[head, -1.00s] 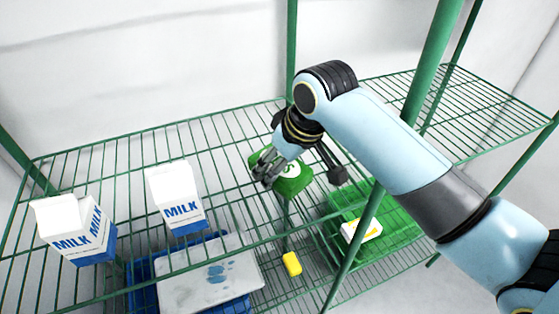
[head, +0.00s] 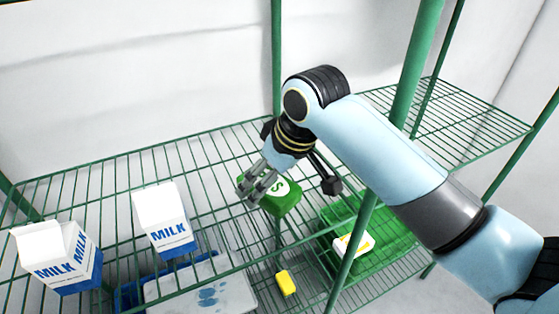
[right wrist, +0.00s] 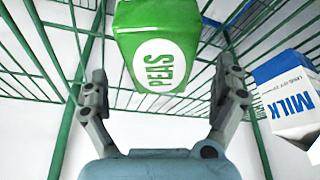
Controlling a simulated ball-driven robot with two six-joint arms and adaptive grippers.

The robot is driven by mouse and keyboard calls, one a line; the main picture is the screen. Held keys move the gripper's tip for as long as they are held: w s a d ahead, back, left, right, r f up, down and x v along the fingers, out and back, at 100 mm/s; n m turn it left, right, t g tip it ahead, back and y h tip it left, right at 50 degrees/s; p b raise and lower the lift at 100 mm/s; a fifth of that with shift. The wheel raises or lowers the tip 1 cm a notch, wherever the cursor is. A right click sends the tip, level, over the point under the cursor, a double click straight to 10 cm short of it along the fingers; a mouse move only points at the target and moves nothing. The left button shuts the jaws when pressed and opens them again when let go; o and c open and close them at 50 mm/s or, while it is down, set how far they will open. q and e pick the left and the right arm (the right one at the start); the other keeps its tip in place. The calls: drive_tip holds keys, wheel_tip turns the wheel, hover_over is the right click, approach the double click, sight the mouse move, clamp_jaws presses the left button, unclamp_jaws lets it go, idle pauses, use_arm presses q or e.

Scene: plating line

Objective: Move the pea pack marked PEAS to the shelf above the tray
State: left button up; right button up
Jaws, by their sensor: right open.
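The green pea pack (head: 279,199) sits on the upper wire shelf (head: 215,165) in the head view, partly hidden behind my right gripper (head: 258,188). In the right wrist view the pea pack (right wrist: 158,50) shows its white PEAS label between the two spread fingers of my right gripper (right wrist: 162,95). The fingers are open, with gaps on both sides of the pack. The green tray (head: 385,240) is on the lower level, below and to the right of the pack. My left gripper is in neither view.
Two milk cartons stand on the upper shelf at left, one nearer the middle (head: 165,222) and one far left (head: 58,255). Below are a white slab (head: 200,292), a yellow block (head: 286,283) and a white-and-yellow pack (head: 353,244). A green post (head: 350,255) rises beside my right arm.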

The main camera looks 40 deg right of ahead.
drive_tip(key=v, duration=1)
drive_tip(key=shift+b, duration=0.35)
drive_tip(key=shift+s+f, duration=0.1)
drive_tip(key=shift+s, duration=0.05)
